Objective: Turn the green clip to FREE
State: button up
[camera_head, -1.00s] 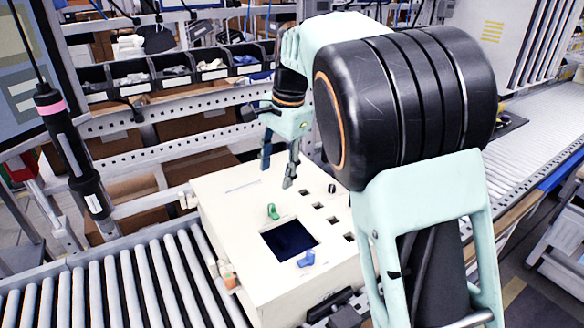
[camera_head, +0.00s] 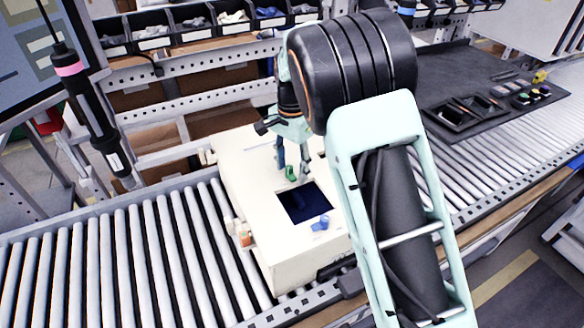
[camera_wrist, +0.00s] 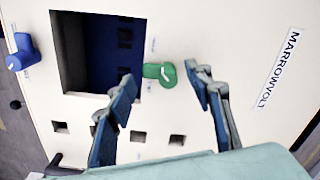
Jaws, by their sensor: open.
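The green clip (camera_head: 291,173) is on the top face of the cream box (camera_head: 244,187), beside the dark square opening (camera_head: 300,204). My gripper (camera_head: 293,166) is open over it, pointing down. In the wrist view the green clip (camera_wrist: 158,72) shows between the two spread fingers of my gripper (camera_wrist: 161,76), with a gap on each side. Small lettering stands beside the clip, too small to read. I cannot tell how high the fingertips are above the box top.
A blue clip (camera_head: 321,223) sits at the opening's near edge; it also shows in the wrist view (camera_wrist: 22,52). A MARROWVOLT label (camera_wrist: 281,69) is on the box top. The box stands on a roller conveyor (camera_head: 130,262). A dark tray (camera_head: 470,111) lies at the right.

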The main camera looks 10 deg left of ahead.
jog(key=shift+f, duration=0.45)
jog(key=shift+c, duration=0.4)
jog(key=c, duration=1)
